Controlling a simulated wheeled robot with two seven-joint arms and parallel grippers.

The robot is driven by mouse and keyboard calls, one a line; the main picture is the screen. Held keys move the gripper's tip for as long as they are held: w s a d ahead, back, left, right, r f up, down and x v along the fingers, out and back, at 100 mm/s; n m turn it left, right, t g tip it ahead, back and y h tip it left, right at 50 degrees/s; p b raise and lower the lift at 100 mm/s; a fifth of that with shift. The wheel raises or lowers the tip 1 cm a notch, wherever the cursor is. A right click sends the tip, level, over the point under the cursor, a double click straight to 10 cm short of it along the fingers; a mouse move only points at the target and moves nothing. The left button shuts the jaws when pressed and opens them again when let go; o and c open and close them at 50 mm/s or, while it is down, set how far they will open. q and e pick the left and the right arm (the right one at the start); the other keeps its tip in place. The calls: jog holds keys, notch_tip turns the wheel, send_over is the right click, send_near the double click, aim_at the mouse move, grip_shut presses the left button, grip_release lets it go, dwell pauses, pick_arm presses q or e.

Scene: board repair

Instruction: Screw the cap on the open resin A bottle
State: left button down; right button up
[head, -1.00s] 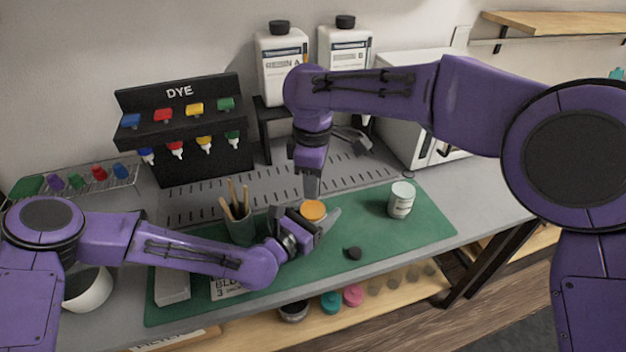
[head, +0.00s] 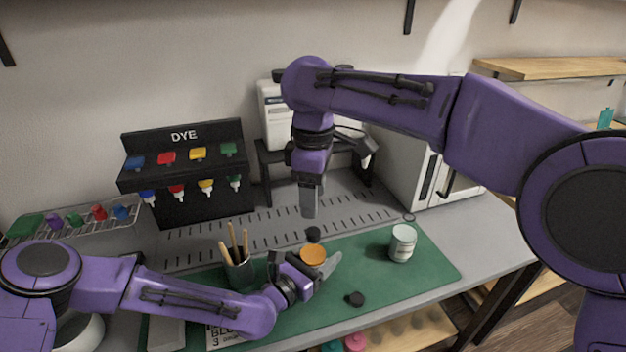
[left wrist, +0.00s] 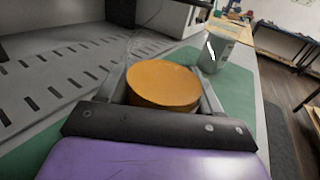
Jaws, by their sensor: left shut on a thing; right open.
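My left gripper (head: 294,274) is low over the green mat, shut on an orange-topped round thing (head: 313,254). Its flat orange top also shows between the fingers in the left wrist view (left wrist: 164,84); its lower part is hidden. A small black cap-like thing (head: 313,233) shows just behind it. Another black cap (head: 355,299) lies on the mat in front. My right gripper (head: 309,200) points down above and behind the orange top, open and apart from it. A white resin bottle (head: 270,115) with a black cap stands at the back; the second bottle is mostly behind my right arm.
A pale can (head: 403,243) stands on the mat's (head: 372,272) right side. The black dye rack (head: 187,180) is at the back left, a white cabinet (head: 410,160) at the back right. The mat's front right is fairly clear.

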pick_arm(q)
jog(key=shift+c, duration=0.6)
grip_release()
pick_arm(e)
notch_tip(320, 180, up, 4)
jog(key=shift+f, duration=0.15)
pick_arm(q)
jog(key=b+v, duration=0.1)
jog(key=v, duration=0.9)
jog(key=shift+s+a+b, duration=0.15)
jog(key=shift+a+b, duration=0.05)
jog(key=shift+b, duration=0.1)
pick_arm(e)
jog(key=shift+f, duration=0.85)
